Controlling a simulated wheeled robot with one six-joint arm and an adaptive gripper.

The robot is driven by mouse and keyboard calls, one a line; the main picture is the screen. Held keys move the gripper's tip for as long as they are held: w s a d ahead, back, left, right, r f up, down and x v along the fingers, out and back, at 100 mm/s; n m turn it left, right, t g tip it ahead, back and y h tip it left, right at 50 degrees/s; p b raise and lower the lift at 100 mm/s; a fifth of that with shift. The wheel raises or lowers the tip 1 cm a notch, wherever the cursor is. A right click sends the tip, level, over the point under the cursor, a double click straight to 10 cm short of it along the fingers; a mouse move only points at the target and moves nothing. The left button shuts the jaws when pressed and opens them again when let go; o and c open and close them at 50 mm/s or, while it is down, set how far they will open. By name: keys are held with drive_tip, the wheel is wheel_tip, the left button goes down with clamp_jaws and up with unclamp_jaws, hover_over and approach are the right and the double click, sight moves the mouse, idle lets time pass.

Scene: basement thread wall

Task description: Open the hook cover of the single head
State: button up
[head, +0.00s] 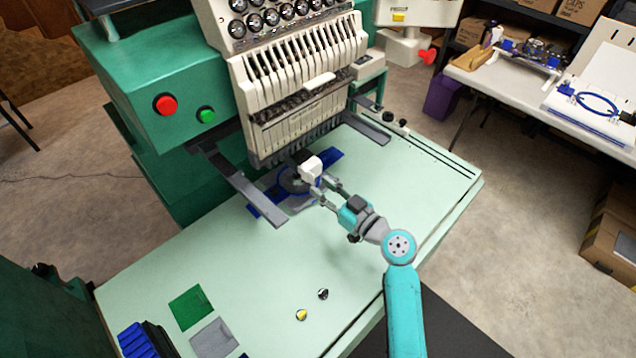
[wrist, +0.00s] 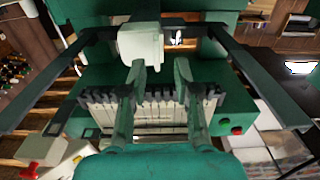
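The single head (head: 300,85) is a white multi-needle embroidery head on a green machine. Below its needles, a small white block-like cover (head: 311,168), which looks like the hook cover, sits at the front of a dark arm end. The cover also shows in the wrist view (wrist: 141,43), at the upper middle. My gripper (head: 325,190) is just in front of the cover and is open. In the wrist view its two fingertips (wrist: 160,70) stand apart with nothing between them. The left fingertip overlaps the cover's lower edge; whether it touches, I cannot tell.
Two grey bracket arms (head: 250,190) and (head: 366,128) flank the head over the pale green table (head: 260,270). A black bobbin-like piece (head: 323,294) and a yellow one (head: 301,315) lie in front. Green (head: 190,308) and grey (head: 214,339) patches lie front left.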

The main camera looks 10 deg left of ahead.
sight(313, 171)
drive_tip(key=shift+x, duration=1.4)
drive_tip(key=shift+w, duration=0.15)
drive_tip(key=shift+d, duration=0.1)
clamp_jaws()
